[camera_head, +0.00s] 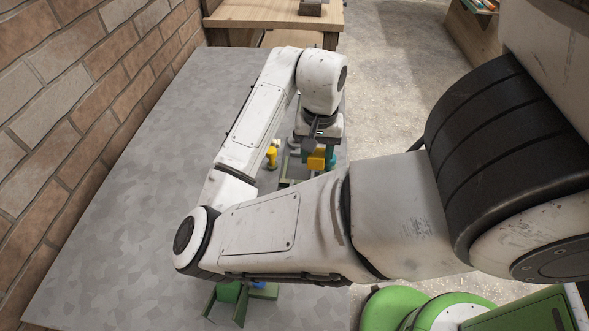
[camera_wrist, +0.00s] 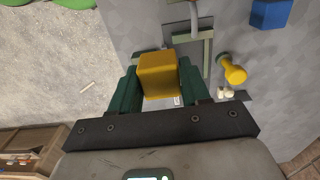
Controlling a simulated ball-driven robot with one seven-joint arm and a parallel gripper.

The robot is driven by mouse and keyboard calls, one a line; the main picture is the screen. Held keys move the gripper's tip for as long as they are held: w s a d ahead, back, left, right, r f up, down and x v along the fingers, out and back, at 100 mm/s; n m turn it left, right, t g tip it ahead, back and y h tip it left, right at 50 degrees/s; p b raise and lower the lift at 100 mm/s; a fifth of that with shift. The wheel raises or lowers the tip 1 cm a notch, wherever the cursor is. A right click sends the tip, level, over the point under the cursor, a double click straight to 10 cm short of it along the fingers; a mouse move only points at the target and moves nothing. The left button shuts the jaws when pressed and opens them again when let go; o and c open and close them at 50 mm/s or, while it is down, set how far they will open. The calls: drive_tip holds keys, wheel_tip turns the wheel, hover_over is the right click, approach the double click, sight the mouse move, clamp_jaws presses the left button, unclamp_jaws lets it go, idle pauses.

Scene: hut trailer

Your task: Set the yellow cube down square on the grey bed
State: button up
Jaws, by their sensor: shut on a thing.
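The yellow cube (camera_wrist: 158,75) is between the dark green fingers of my gripper (camera_wrist: 158,88) in the wrist view, touching or nearly touching both. In the head view the cube (camera_head: 316,161) shows below my gripper (camera_head: 320,158), near the right edge of the grey table. A grey-green framed piece (camera_wrist: 207,48) with a grey middle lies just beyond the cube, up and right in the wrist view; it may be the grey bed. The cube hides part of that area, and I cannot tell its height above it.
A yellow peg-like piece (camera_wrist: 233,70) stands right of the cube in the wrist view. A blue block (camera_wrist: 270,13) is farther off. Green pieces (camera_head: 238,300) lie at the table's near edge. The left of the grey table (camera_head: 120,190) is clear, beside a brick wall (camera_head: 75,100).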

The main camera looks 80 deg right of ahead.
drive_tip(key=b, duration=0.1)
hover_over(295, 177)
drive_tip(key=f, duration=0.6)
drive_tip(key=shift+s+a, duration=0.1)
drive_tip(key=shift+s, duration=0.1)
drive_tip(key=shift+w+f, duration=0.2)
drive_tip(key=shift+f, duration=1.55)
drive_tip(key=shift+f, duration=0.15)
drive_tip(key=o, duration=0.8)
drive_tip(key=shift+c, duration=0.2)
wheel_tip(295, 177, up, 12)
drive_tip(key=p, duration=0.1)
drive_tip(key=shift+s, duration=0.1)
